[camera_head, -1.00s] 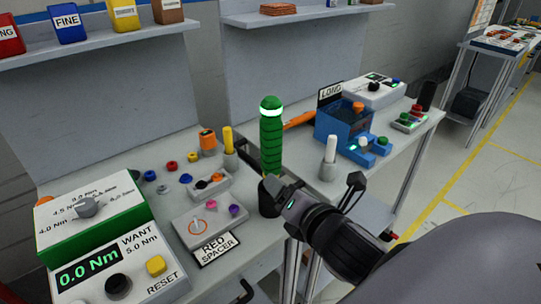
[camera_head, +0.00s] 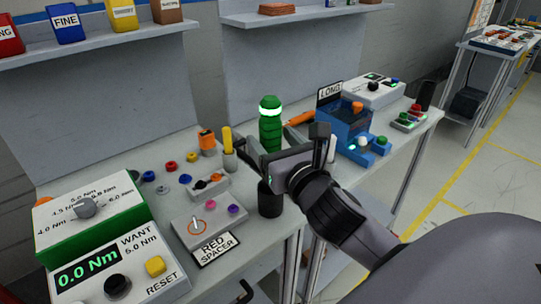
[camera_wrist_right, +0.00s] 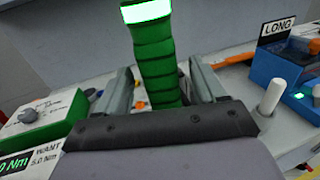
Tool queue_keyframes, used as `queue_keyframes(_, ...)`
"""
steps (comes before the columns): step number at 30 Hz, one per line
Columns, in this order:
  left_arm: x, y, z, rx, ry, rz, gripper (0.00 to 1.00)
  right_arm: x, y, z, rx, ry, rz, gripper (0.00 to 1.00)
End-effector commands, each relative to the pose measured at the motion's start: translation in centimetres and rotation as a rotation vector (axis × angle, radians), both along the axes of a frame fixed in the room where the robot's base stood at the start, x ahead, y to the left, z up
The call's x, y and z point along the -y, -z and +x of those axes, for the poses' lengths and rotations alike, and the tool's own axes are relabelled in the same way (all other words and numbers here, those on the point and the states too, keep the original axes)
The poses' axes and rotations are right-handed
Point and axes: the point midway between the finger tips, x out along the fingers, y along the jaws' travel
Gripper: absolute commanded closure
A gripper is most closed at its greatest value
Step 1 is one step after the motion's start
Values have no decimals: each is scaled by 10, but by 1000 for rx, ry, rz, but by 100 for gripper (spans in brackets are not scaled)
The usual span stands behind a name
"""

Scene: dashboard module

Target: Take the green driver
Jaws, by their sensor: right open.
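The green driver (camera_head: 270,128) stands upright at the front of the table, with a ribbed green grip and a glowing white-green band near its top. Its lower end is in a black holder (camera_head: 269,198). My right gripper (camera_head: 282,140) is open, with its fingers at either side of the driver's grip. In the right wrist view the driver (camera_wrist_right: 157,62) rises between the two open fingers (camera_wrist_right: 160,88), and its lower part is hidden behind my gripper's body. My left gripper is not in view.
A torque box (camera_head: 88,215) reading 0.0 Nm stands at left. A tray (camera_head: 210,222) labelled RED SPACER lies left of the holder. A yellow-handled tool (camera_head: 227,140) and a white post (camera_head: 331,150) stand nearby. A blue fixture (camera_head: 345,128) is at right.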

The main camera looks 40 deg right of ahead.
Motion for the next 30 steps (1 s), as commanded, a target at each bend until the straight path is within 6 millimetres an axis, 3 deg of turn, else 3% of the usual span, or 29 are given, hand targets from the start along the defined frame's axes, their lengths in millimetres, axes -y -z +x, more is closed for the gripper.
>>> queue_keyframes(6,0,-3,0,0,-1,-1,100,6,1,27,0,0,2,30)
queue_keyframes(16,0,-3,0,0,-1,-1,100,7,2,34,-1,0,1,30)
queue_keyframes(17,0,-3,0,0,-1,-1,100,7,2,34,-1,0,1,33)
queue_keyframes(23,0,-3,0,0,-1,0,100,7,2,33,-1,0,1,99)
queue_keyframes(30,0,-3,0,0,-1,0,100,7,0,33,4,-1,0,100)
